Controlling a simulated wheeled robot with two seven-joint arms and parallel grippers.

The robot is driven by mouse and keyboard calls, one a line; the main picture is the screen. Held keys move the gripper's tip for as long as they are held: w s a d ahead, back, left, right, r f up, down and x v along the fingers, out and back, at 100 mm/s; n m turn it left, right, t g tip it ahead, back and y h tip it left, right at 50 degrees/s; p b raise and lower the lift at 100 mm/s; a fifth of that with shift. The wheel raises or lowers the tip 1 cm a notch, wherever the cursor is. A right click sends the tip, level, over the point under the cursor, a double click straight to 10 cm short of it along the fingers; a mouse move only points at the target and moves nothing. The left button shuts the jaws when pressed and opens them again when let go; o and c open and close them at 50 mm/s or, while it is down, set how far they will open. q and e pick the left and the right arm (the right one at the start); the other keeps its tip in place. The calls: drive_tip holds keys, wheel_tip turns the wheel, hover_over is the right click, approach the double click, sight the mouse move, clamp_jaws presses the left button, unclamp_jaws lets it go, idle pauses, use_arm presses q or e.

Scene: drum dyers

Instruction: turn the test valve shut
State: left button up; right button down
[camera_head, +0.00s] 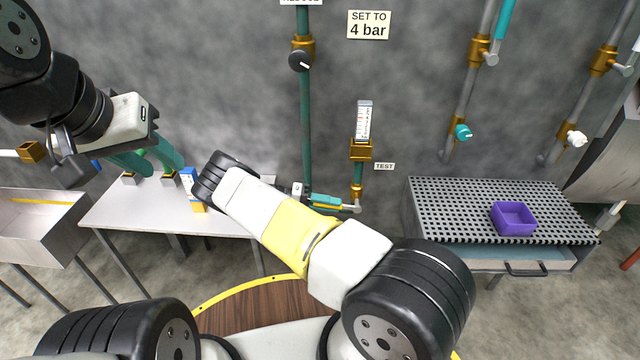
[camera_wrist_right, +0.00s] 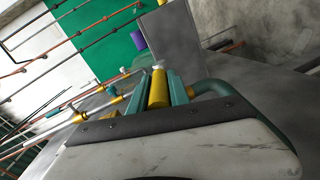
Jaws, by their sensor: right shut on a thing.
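The TEST label (camera_head: 384,166) is on the wall beside a brass fitting (camera_head: 357,190) below the clear gauge. A grey elbow (camera_head: 352,208) runs left from it. My right gripper (camera_head: 326,202) reaches this spot from the left, its teal fingers shut on a brass-yellow valve part. In the right wrist view the yellow valve part (camera_wrist_right: 158,88) sits between the two fingers (camera_wrist_right: 160,92), its pale end showing past the tips. The part's turn position is hard to tell. My left gripper (camera_head: 148,157) is open and empty over the white table, fingers apart.
A gauge (camera_head: 364,122) and a "SET TO 4 bar" sign (camera_head: 369,25) are on the wall. A black knob (camera_head: 300,61) is on the green pipe. A white table (camera_head: 135,212) with a small carton (camera_head: 193,190) stands left. A perforated bench (camera_head: 450,205) with a purple tray (camera_head: 513,217) stands right.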

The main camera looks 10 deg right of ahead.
drive_tip(key=shift+f, duration=0.25)
idle(0.3)
drive_tip(key=c, duration=1.2)
unclamp_jaws()
drive_tip(key=shift+c, duration=0.2)
drive_tip(key=shift+r, duration=0.1)
drive_tip(key=f+v, duration=0.1)
drive_tip(key=v, duration=0.6)
drive_tip(key=shift+a+r, duration=0.25)
drive_tip(key=shift+r, duration=0.1)
drive_tip(key=shift+c, duration=0.2)
